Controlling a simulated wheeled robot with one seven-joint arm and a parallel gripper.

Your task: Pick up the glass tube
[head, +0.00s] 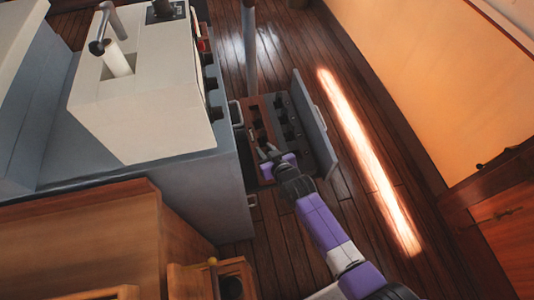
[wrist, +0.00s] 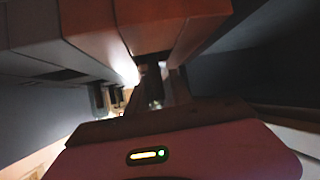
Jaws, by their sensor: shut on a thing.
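My gripper (head: 268,152) reaches down into an open drawer (head: 328,135) low on the side of the grey cabinet. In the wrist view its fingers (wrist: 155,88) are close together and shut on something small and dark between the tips. I cannot make out its shape, so I cannot tell from the picture whether it is the glass tube. No glass tube shows clearly in either view. The drawer has a reddish-brown insert (head: 257,112) and a row of dark compartments. My arm and the shadow hide part of its inside.
The grey cabinet (head: 195,185) with a white block-like top (head: 150,115) stands left of the drawer. A white cylinder (head: 117,60) sits in a recess there, below a metal spout. A pole (head: 249,45) rises behind the drawer. Wooden floor (head: 370,120) lies clear to the right.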

